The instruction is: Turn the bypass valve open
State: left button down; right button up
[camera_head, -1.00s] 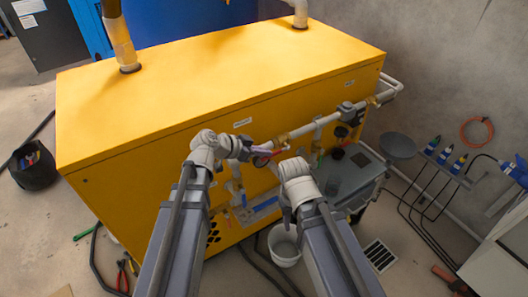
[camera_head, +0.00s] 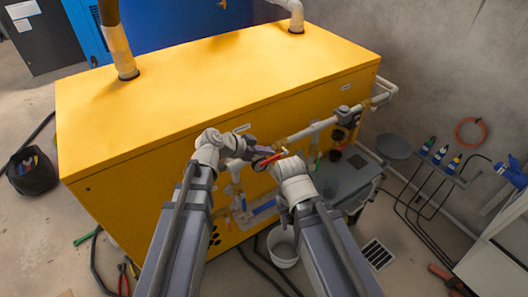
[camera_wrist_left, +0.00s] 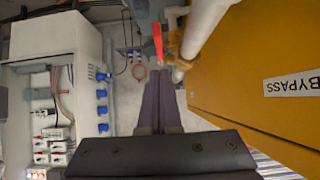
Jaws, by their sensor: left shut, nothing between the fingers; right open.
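The bypass valve's red lever (camera_head: 270,159) sits by the pale pipe (camera_head: 312,130) on the front of the yellow cabinet. In the left wrist view the red lever (camera_wrist_left: 158,42) stands just beyond the fingertips, beside a brass fitting (camera_wrist_left: 174,45). My left gripper (camera_head: 262,152) is shut and empty, close to the lever; I cannot tell whether it touches. Its dark fingers (camera_wrist_left: 160,82) lie together in the left wrist view. A BYPASS label (camera_wrist_left: 292,83) is on the yellow panel. My right gripper (camera_head: 283,212) is open, low by the cabinet front, mostly hidden by its wrist.
The yellow cabinet (camera_head: 220,75) fills the middle. A white bucket (camera_head: 283,247) and dark hoses stand on the floor in front. A grey box (camera_head: 345,180) is right of my right wrist. A wall rack (camera_head: 440,165) with bottles is at the right.

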pick_arm(q)
jog(key=s+a+f+p+v, duration=0.1)
jog(key=f+p+v, duration=0.1)
jog(key=v, duration=0.9)
jog(key=shift+p, duration=0.5)
pick_arm(e)
jog(key=r, duration=0.2)
jog(key=a+r, duration=0.1)
jog(key=r, duration=0.1)
jog(key=shift+s+r, duration=0.1)
pick_arm(q)
jog(key=shift+w+f, duration=0.1)
